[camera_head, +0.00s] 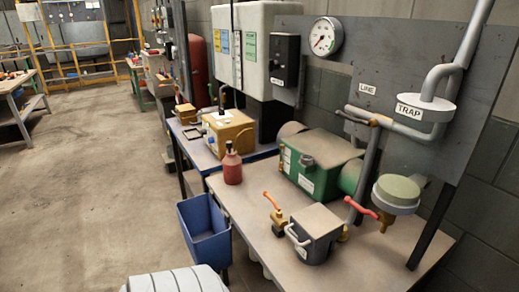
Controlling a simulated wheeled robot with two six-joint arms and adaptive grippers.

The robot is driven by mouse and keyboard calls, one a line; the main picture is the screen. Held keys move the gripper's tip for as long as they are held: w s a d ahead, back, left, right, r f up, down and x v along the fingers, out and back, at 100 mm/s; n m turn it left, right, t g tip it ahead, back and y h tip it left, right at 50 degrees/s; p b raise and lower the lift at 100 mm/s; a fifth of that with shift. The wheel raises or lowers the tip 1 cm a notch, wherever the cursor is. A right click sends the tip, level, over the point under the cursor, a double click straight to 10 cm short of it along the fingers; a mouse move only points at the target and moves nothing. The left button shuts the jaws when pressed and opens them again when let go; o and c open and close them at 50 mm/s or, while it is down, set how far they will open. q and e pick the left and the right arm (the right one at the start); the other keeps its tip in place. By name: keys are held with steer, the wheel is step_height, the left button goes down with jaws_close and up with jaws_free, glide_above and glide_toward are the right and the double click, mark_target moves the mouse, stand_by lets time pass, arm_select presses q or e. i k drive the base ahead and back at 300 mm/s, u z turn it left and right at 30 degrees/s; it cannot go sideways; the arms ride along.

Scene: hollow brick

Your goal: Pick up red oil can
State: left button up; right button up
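The red oil can (232,168) stands upright on the near workbench, close to its left edge and far left corner. It has a dark narrow top. Its front and top show clearly, with nothing in front of it. Neither of my grippers is in view.
The workbench (245,205) also holds a green machine (312,165), a grey box with a handle (318,232) and a valve with an orange lever (276,212). A blue bin (204,230) is beside the bench's left edge. Concrete floor (90,190) is open at left.

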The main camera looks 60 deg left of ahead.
mark_target(232, 164)
steer(key=z, duration=0.05)
steer(key=k, duration=0.3)
steer(key=u, duration=3.2)
steer(key=i, duration=1.1)
steer(key=z, duration=2.35)
